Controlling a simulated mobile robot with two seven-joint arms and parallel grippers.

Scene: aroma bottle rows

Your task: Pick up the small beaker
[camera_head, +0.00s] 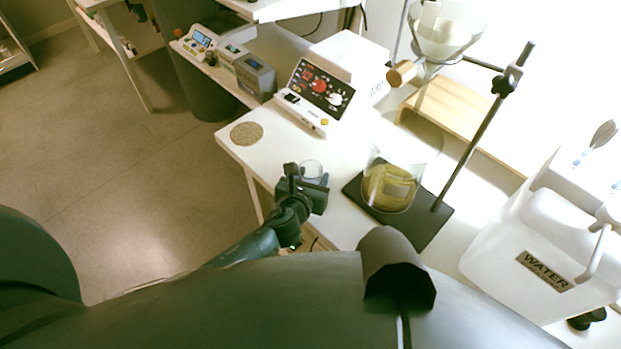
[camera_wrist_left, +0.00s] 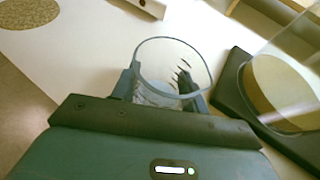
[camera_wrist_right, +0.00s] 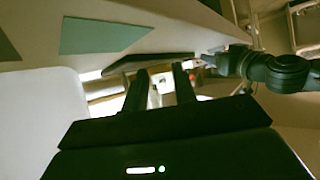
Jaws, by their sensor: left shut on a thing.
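The small beaker (camera_head: 311,169) is a clear glass vessel near the front edge of the white table. My left gripper (camera_head: 304,183) is shut on it, and the beaker looks upright. In the left wrist view, the beaker (camera_wrist_left: 172,65) sits between the two fingers of my left gripper (camera_wrist_left: 160,88), one on each side. I cannot tell whether its base touches the table. My right gripper (camera_wrist_right: 160,85) shows only in its own wrist view. Its fingers are apart with nothing between them.
A larger beaker of yellow liquid (camera_head: 389,186) stands on the dark stand base (camera_head: 424,228), just right of the small beaker. A stand pole (camera_head: 483,125) rises there. A device with dials (camera_head: 318,95), a round mat (camera_head: 246,133) and a water container (camera_head: 545,235) share the table.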

